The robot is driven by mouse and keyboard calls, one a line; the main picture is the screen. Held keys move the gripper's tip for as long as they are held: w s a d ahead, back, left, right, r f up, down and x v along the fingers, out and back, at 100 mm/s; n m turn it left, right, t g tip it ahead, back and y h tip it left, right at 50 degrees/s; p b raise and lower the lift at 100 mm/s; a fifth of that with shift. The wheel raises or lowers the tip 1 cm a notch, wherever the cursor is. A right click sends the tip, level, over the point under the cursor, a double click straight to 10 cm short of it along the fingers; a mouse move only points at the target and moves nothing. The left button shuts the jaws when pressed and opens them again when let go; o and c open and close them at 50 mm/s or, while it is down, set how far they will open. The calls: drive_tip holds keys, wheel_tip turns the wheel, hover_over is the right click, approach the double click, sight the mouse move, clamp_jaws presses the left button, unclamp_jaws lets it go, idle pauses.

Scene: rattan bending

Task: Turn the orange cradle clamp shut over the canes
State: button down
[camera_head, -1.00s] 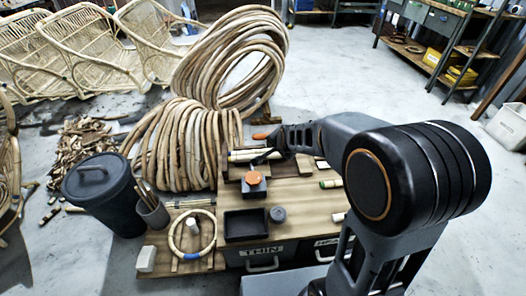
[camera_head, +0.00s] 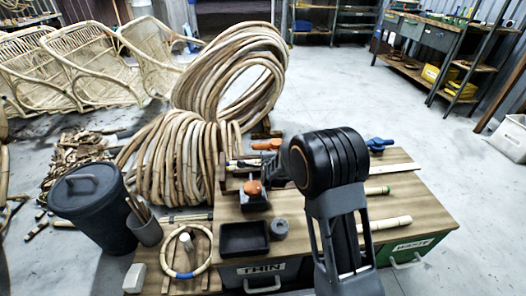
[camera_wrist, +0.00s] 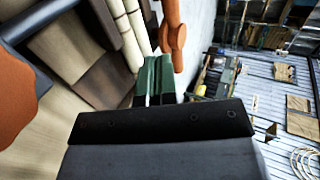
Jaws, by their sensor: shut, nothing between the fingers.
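The orange cradle clamp (camera_head: 268,145) shows in the head view as a short bar at the back of the bench. In the wrist view it is an orange bar (camera_wrist: 173,35) beside pale canes (camera_wrist: 126,30). In the head view the canes (camera_head: 243,163) lie on the wooden cradle, partly hidden by my arm. My gripper is shut and empty; its green fingers (camera_wrist: 155,78) are close beside the orange bar. I cannot tell whether they touch it. In the head view my arm hides most of the gripper.
An orange knob (camera_head: 252,188) tops a dark block left of my arm. A blue clamp (camera_head: 379,144) and loose cane pieces (camera_head: 390,223) lie right. Big cane coils (camera_head: 180,150) stand behind the bench.

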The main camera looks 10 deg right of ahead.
sight(262, 148)
drive_tip(key=b+x, duration=0.4)
drive_tip(key=x, duration=0.8)
drive_tip(key=shift+r, duration=0.1)
drive_tip(key=shift+w, duration=0.95)
drive_tip(key=shift+p, duration=0.35)
drive_tip(key=shift+w+a+r+p, duration=0.1)
drive_tip(key=shift+w+p, duration=0.05)
drive_tip(key=shift+p, duration=0.2)
drive_tip(key=shift+m+h, duration=0.3)
